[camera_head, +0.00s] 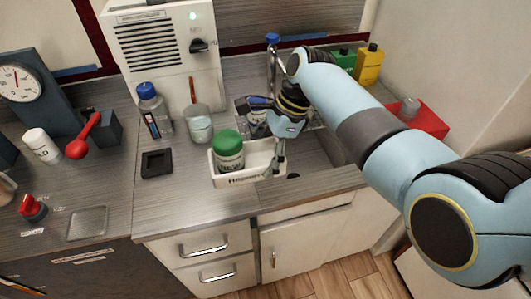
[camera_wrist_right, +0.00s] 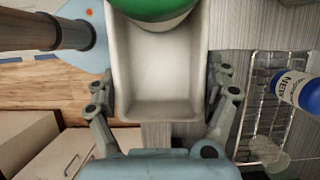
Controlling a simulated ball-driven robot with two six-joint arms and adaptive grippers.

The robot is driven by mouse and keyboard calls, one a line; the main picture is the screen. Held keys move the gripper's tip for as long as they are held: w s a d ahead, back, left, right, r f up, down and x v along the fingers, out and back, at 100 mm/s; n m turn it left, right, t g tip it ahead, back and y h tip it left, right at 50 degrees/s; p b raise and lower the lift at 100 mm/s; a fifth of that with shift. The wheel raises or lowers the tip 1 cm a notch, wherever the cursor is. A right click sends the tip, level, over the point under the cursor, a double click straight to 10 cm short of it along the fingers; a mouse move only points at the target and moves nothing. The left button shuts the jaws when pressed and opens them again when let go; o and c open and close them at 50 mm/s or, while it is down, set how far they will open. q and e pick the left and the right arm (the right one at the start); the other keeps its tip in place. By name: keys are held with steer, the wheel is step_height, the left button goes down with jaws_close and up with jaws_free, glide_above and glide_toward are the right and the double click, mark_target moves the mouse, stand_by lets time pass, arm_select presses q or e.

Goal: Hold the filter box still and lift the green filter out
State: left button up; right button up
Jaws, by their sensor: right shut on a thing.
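The filter box is a white open tray (camera_head: 251,179) with dark lettering on its front, on the counter beside the sink. A round green-topped white container (camera_head: 229,150), the only green thing in the box, stands in its left end. My right gripper (camera_head: 279,158) reaches down at the right end of the box. In the right wrist view, its fingers (camera_wrist_right: 160,82) are shut on the two side walls of the white box (camera_wrist_right: 160,55). The green top (camera_wrist_right: 155,8) is cut off at that view's upper edge. My left gripper is not in view.
A glass (camera_head: 198,125) and a blue-capped bottle (camera_head: 152,110) stand behind and left of the box. A small black tray (camera_head: 157,164) lies to the left. Counter in front of the box is clear.

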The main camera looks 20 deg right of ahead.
steer(key=shift+w+a+f+b, duration=0.55)
steer(key=shift+a+f+b, duration=0.3)
steer(key=shift+b, duration=0.15)
steer(key=shift+w+a+f+b, duration=0.5)
steer(key=shift+a+f+b, duration=0.3)
steer(key=shift+b, duration=0.25)
steer(key=shift+w+a+f+b, duration=0.55)
steer(key=shift+a+f+b, duration=0.2)
steer(key=shift+f+b, duration=0.2)
steer(key=shift+w+a+f+b, duration=0.5)
steer(key=shift+a+f+b, duration=0.35)
steer(key=shift+b, duration=0.5)
steer(key=shift+w+a+f+b, duration=0.55)
steer(key=shift+a+f+b, duration=0.25)
steer(key=shift+b, duration=0.6)
steer(key=shift+w+a+f+b, duration=0.5)
steer(key=shift+a+f+b, duration=0.35)
steer(key=shift+b, duration=0.5)
steer(key=shift+d, duration=0.1)
steer(key=shift+s+f, duration=0.2)
steer(key=shift+f, duration=0.25)
